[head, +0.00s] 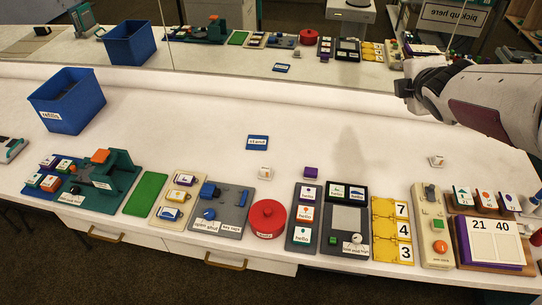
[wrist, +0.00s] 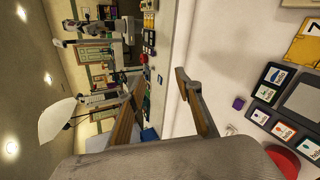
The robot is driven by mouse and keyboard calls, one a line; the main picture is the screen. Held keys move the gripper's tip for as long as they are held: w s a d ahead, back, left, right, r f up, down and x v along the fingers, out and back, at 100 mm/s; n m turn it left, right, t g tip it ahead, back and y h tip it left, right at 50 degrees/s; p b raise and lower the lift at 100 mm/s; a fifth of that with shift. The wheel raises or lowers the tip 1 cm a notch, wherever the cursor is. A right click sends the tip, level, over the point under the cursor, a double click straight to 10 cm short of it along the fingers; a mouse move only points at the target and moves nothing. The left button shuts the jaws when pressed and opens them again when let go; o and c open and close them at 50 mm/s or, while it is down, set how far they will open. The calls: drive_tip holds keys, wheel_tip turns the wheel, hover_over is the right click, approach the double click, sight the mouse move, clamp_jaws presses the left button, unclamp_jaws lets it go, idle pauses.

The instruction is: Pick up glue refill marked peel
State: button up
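No label reading "peel" can be made out. Three small loose blocks sit apart on the white table: a pale one with a small label (head: 264,172), a purple one (head: 311,172), and another pale labelled one (head: 437,160); their markings are too small to read. The purple block also shows in the wrist view (wrist: 238,104). My gripper (wrist: 160,78) is open and empty, its two fingers spread. In the head view it is at the upper right, above the table and away from the loose blocks.
A blue bin marked "refills" (head: 67,116) stands at the back left. A blue "stand" plate (head: 257,142) lies mid-table. A row of props, including a green pad (head: 146,193), a red round tin (head: 267,217) and yellow number cards (head: 385,228), lines the front edge. A mirror backs the table.

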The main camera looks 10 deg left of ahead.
drive_tip(key=w+a+f+n+g+y, duration=0.2)
drive_tip(key=w+a+f+n+y, duration=0.6)
drive_tip(key=w+a+f+n, duration=0.7)
drive_tip(key=n+g+y, duration=0.5)
drive_tip(key=n+g, duration=0.4)
drive_tip(key=n, duration=0.7)
approach(267, 169)
drive_tip(key=shift+w+a+f, duration=0.15)
drive_tip(key=shift+w+a, duration=0.25)
drive_tip(key=shift+w, duration=0.1)
drive_tip(key=shift+s+f+n, duration=0.2)
drive_tip(key=shift+s+n, duration=0.1)
drive_tip(key=shift+n, duration=0.2)
drive_tip(key=shift+a, duration=0.15)
drive_tip(key=shift+x, duration=1.25)
drive_tip(key=shift+x, duration=2.6)
